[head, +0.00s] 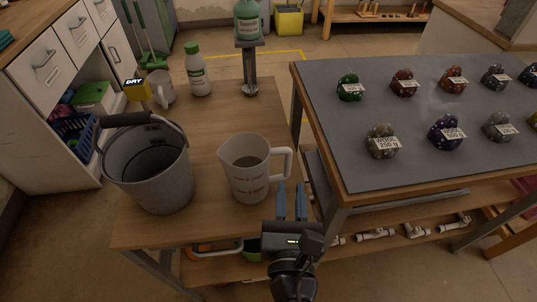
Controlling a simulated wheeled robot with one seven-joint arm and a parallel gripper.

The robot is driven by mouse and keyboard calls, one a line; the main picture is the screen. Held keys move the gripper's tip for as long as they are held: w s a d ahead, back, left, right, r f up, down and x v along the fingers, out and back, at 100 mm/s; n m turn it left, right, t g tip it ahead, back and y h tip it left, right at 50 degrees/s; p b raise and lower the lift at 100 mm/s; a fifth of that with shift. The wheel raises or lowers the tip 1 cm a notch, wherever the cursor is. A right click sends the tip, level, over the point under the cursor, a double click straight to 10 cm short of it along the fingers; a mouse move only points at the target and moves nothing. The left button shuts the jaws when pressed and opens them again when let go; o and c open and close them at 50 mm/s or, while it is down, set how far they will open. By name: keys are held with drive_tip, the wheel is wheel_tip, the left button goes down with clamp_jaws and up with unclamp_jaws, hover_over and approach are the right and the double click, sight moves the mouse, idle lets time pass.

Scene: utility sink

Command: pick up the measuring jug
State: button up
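The measuring jug (247,170) is a translucent white jug with red markings, standing upright on the wooden bench. Its handle is on the right side. My gripper (291,202) is in front of the jug and to its right, with two blue-grey fingers pointing away from me below the handle. The fingers are apart with a gap between them, and nothing shows between them. Whether a finger touches the jug cannot be told from this view.
A grey bucket (151,168) stands left of the jug. Behind are a white bottle (198,72), another jug (160,89) and a metal stand holding a green bottle (248,20). A grey-topped table (420,110) with labelled yarn-like balls is close on the right.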

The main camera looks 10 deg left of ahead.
sight(288, 163)
drive_tip(key=shift+w+a+r, duration=0.2)
drive_tip(key=shift+w+r, duration=0.2)
drive_tip(key=w, duration=0.7)
drive_tip(key=shift+w+a+f, duration=0.2)
drive_tip(key=shift+a, duration=0.2)
clamp_jaws()
